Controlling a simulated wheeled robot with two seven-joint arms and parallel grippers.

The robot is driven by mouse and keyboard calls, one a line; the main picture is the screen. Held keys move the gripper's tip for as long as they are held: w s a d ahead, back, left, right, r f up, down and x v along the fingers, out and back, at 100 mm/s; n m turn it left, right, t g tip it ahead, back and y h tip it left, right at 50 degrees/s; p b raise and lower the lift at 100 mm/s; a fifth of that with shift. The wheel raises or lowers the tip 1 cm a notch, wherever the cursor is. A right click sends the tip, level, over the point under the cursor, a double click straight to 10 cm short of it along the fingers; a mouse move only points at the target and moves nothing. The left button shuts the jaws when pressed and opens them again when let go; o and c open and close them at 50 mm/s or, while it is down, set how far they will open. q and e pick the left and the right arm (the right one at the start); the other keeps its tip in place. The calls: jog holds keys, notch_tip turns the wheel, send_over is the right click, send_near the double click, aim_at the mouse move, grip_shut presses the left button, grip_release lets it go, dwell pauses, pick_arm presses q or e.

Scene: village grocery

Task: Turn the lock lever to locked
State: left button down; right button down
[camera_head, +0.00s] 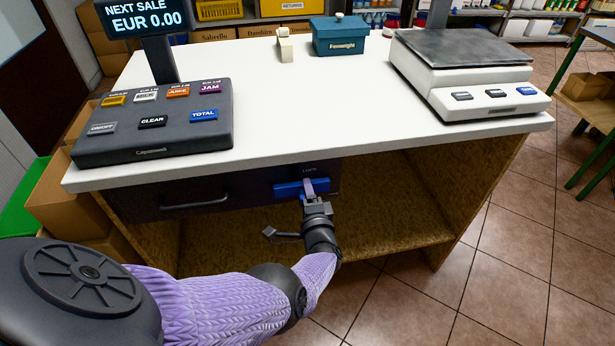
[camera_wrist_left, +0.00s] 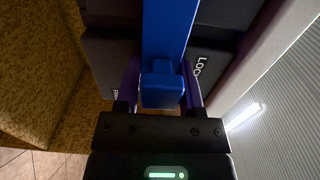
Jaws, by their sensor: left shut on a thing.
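The blue lock lever (camera_head: 288,189) sits on the dark drawer front (camera_head: 238,197) under the counter top. In the head view it lies roughly level, with the word "LOCK" just above its right part. My left gripper (camera_head: 312,187) is at its right end. In the left wrist view the lever (camera_wrist_left: 168,30) runs between the two purple fingers of my left gripper (camera_wrist_left: 163,88), which are shut on its end knob. Part of a "Lock" label shows beside it, and another label is mostly hidden. My right gripper is in neither view.
The drawer has a dark handle (camera_head: 194,201) to the left of the lever. Above, the white counter top (camera_head: 290,122) overhangs it and carries a cash register (camera_head: 155,126), a scale (camera_head: 468,75) and a teal box (camera_head: 340,36). An open wooden shelf space (camera_head: 400,222) lies below.

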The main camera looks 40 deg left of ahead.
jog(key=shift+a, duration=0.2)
pick_arm(q)
jog(key=shift+c, duration=2.3)
grip_release()
jog(key=shift+o, duration=0.7)
jog(key=p+v, duration=0.3)
jog(key=v, duration=0.7)
jog(key=shift+p, duration=0.35)
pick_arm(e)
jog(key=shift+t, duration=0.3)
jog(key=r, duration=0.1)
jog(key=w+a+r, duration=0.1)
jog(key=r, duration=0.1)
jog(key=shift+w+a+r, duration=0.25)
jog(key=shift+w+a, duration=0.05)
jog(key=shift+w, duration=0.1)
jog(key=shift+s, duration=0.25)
